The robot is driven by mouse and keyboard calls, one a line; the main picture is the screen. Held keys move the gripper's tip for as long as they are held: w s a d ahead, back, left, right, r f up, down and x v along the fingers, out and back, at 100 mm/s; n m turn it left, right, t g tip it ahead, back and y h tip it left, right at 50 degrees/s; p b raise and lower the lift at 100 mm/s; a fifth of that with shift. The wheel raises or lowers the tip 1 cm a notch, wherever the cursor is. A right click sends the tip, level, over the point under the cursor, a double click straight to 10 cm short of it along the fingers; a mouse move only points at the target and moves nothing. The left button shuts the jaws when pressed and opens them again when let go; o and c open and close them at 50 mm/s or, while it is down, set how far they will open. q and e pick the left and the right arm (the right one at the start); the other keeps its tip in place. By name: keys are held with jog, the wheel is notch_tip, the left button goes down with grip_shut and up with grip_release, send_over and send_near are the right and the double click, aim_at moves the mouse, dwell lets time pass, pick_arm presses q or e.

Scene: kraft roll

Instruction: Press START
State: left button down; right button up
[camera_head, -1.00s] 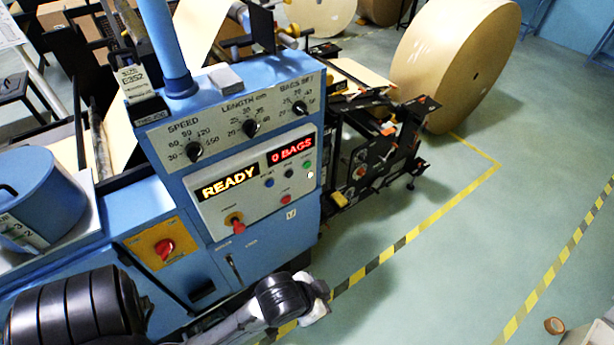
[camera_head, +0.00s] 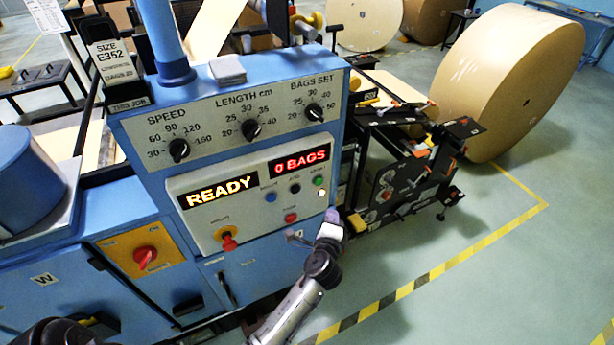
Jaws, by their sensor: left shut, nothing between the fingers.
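The control panel (camera_head: 250,200) is on the front of the blue machine. The green button (camera_head: 319,181) is at its upper right; its small label is too blurred to read surely. A small pale lit spot (camera_head: 322,192) is just below it. A black button (camera_head: 294,188), a blue button (camera_head: 270,197) and a red button (camera_head: 290,217) are to its left or lower left. The displays read READY (camera_head: 218,192) and 0 BAGS (camera_head: 300,161). My left gripper (camera_head: 333,216) is shut and empty, pointing up, slightly right of and below the green button, apart from it in the picture. My right gripper is not seen.
Three dials (camera_head: 250,128) sit above the panel. A red knob on a yellow plate (camera_head: 144,257) and a red-and-yellow switch (camera_head: 228,242) are lower left. A black frame mechanism (camera_head: 400,180) and a large kraft roll (camera_head: 505,80) stand right. Floor at lower right is clear.

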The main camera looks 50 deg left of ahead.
aim_at(318, 181)
pick_arm(q)
jog(key=m+t, duration=0.1)
jog(key=m, duration=0.1)
jog(key=d+r+m+t+h, duration=0.1)
jog(key=m, duration=0.2)
jog(key=w+d+r+m, duration=0.1)
jog(key=m, duration=0.1)
jog(key=shift+d+r+m+t+h, duration=0.2)
jog(key=shift+m+t+h, duration=0.1)
jog(key=shift+m+t, duration=0.1)
jog(key=w+a, duration=0.2)
jog(key=a, duration=0.6)
jog(key=shift+w+a+p, duration=0.2)
jog(key=shift+w+p, duration=0.15)
jog(key=shift+w, duration=0.05)
jog(key=shift+a+f, duration=0.1)
jog(key=shift+a, duration=0.1)
dwell(1.7)
jog(key=shift+w+a, duration=0.1)
jog(key=shift+a, duration=0.15)
